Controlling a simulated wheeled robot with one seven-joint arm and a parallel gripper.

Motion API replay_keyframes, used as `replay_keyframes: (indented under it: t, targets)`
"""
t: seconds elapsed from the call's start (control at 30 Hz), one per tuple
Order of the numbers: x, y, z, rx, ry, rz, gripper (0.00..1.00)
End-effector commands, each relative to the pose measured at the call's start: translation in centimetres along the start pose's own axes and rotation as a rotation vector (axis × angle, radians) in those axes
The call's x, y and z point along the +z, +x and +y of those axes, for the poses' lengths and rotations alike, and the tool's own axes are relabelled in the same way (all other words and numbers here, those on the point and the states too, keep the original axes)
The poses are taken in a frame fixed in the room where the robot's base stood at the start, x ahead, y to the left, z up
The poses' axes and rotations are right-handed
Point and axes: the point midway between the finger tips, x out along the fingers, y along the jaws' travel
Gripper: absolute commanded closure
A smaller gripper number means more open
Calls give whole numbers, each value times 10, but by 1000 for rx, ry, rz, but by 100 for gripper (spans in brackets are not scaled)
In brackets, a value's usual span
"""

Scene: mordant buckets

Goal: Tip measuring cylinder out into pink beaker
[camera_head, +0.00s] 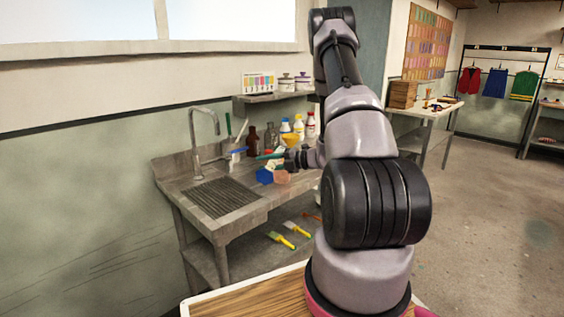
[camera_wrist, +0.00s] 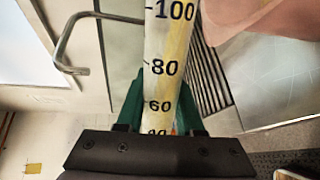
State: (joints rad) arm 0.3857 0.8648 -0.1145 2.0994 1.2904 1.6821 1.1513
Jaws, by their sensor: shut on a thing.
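My gripper (camera_head: 272,160) is at the far end of my arm, above the right part of the sink bench. In the wrist view its green fingers (camera_wrist: 160,112) are shut on the measuring cylinder (camera_wrist: 167,55), a pale tube with dark numbers and a yellowish tint along one side. In the head view the cylinder (camera_head: 274,163) is small and mostly hidden by my gripper, so its exact tilt is unclear. The pink beaker (camera_head: 282,177) stands on the bench just below my gripper. In the wrist view it (camera_wrist: 262,20) shows large and cut off at the upper right.
A blue container (camera_head: 264,176) stands left of the beaker. A yellow funnel (camera_head: 290,139) and several bottles (camera_head: 311,126) are behind. The tap (camera_head: 205,130) rises at the left, by the slotted drainer (camera_head: 220,196). The bench front left is clear.

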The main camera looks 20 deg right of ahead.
Motion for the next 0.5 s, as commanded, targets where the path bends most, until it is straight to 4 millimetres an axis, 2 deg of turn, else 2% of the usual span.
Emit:
replay_keyframes:
  t: [0.5]
  targets:
    - [1, -1, 4, 0, 40, 8, 100]
